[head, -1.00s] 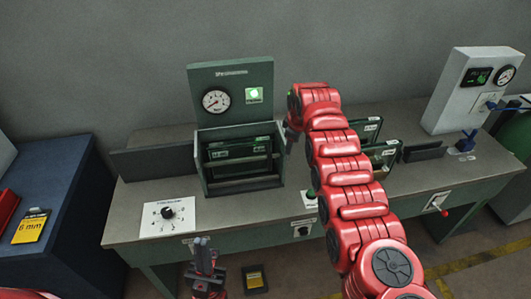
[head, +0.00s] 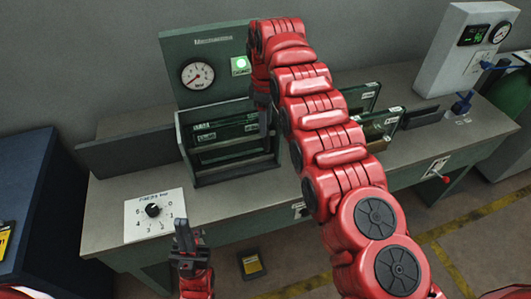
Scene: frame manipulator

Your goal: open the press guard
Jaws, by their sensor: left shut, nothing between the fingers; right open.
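The press (head: 203,58) stands at the back of the bench, a green panel with a round gauge and a lit green button. Below the panel is its dark box with a framed front guard (head: 232,158) crossed by horizontal bars. The guard appears down over the front. My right gripper (head: 264,118) is open at the box's upper right corner. My arm partly hides it, and I cannot tell whether it touches the guard. My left gripper (head: 182,236) is shut and empty, low in front of the bench edge, left of the guard.
A dial plate (head: 155,213) lies on the bench at front left. Green-framed panels (head: 380,122) stand right of the press, partly behind my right arm. A white gauge unit (head: 462,60) is at the back right. A blue cabinet (head: 40,200) stands left.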

